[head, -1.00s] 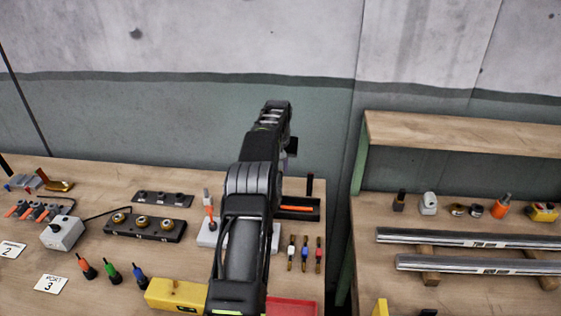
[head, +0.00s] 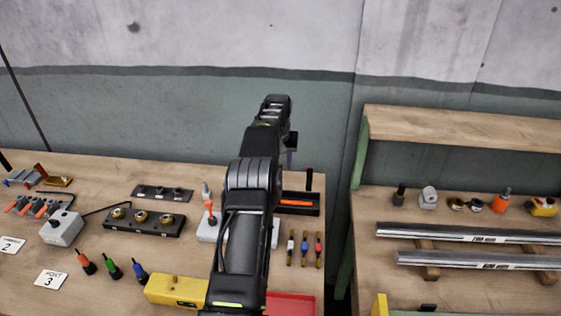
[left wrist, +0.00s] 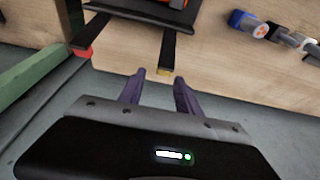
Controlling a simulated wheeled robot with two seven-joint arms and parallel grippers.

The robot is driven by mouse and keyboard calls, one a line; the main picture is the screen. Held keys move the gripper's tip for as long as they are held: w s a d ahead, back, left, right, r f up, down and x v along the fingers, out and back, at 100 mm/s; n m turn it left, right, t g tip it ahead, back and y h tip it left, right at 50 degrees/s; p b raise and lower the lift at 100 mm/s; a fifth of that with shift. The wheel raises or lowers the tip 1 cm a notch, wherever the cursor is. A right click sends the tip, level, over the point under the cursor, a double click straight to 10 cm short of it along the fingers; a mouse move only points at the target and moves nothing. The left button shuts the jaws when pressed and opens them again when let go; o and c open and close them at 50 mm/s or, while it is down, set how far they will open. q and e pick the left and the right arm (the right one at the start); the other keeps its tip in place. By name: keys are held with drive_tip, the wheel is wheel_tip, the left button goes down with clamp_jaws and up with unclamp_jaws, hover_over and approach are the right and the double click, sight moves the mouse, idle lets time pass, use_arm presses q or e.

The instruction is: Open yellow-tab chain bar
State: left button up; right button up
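The yellow-tab chain bar (left wrist: 167,55) is a thin dark bar with a yellow tip, jutting from a black tray (left wrist: 150,14) in the left wrist view. A similar dark bar with a red tip (left wrist: 90,33) juts out to its left. My left gripper (left wrist: 158,92) has its two purple fingers apart and empty, just short of the yellow tip. I see no contact. In the head view my left gripper (head: 290,160) hangs beside the black tray (head: 312,210), and the arm hides part of that area. The yellow tip cannot be made out there. My right gripper is not in view.
An orange piece (head: 295,202) lies in the tray. Several small colored tools (head: 304,247) lie in front of it. A yellow block (head: 177,291) and red box (head: 292,304) stand near the front. A green post (left wrist: 40,72) and a gap between benches lie beside the tray.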

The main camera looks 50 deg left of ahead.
use_arm(q)
drive_tip(key=shift+r, duration=0.1)
drive_tip(key=b+v, duration=0.2)
drive_tip(key=v, duration=0.5)
drive_tip(key=shift+s+d+r, duration=0.1)
drive_tip(key=shift+s+r, duration=0.05)
drive_tip(key=shift+r, duration=0.15)
